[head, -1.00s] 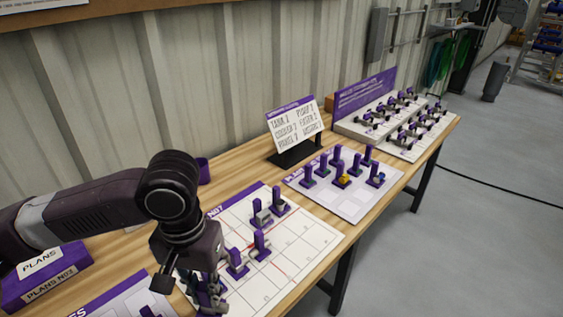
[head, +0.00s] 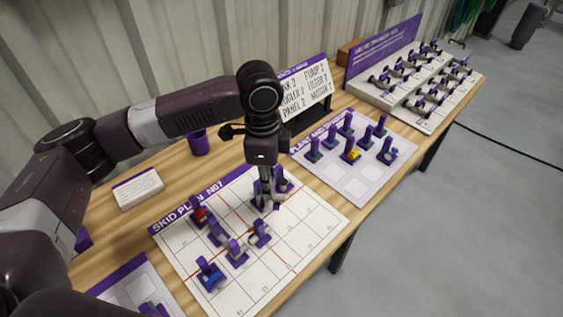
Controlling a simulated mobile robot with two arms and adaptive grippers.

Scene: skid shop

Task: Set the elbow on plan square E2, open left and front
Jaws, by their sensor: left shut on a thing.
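My left gripper (head: 265,188) points down over the far part of the plan board (head: 310,222), titled SKID PLAN N07. It is shut on a grey and purple piece (head: 265,202), taken as the elbow. Fingers hide much of it. I cannot tell which way its openings face, or whether it touches the board. A purple-posted piece (head: 284,180) stands just right of and behind it. The square labels are too small to read, so I cannot pick out E2. My right gripper is not in view.
Red (head: 199,215), blue (head: 210,272) and grey (head: 260,234) pieces with purple posts stand on the board's left and middle. The near-right squares are clear. A second board (head: 370,190) with several pieces and a white rack (head: 388,97) of fittings stand to the right.

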